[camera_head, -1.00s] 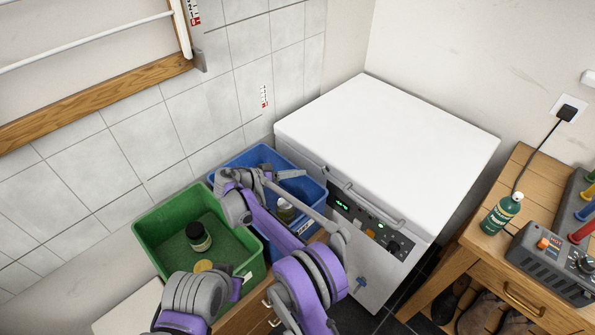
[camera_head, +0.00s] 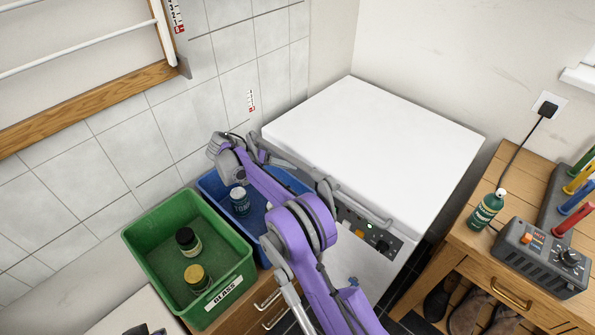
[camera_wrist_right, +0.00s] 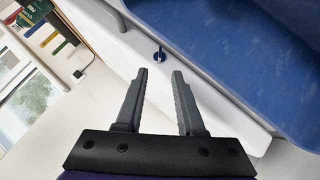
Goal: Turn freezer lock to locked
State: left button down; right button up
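The white chest freezer (camera_head: 375,135) stands at the centre with its lid shut. My right arm partly covers its front control panel (camera_head: 368,232). A small blue fitting (camera_head: 353,282) sits low on the freezer front; I cannot tell if it is the lock. My right gripper (camera_head: 283,163) is at the freezer's left corner, over the blue bin's far side. In the right wrist view my right gripper (camera_wrist_right: 161,75) is open and empty. A small dark key-like fitting (camera_wrist_right: 159,56) on a white surface shows just beyond its fingertips, apart from them. My left gripper is out of view.
The blue bin (camera_head: 208,190) and the green bin (camera_head: 140,245), holding jars, stand left of the freezer. A wooden bench (camera_head: 450,255) with a green bottle (camera_head: 486,210) and a grey device (camera_head: 540,258) is at the right. The tiled wall is close behind the bins.

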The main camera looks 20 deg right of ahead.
aim_at(313, 172)
jog(key=x, duration=0.9)
grip_shut()
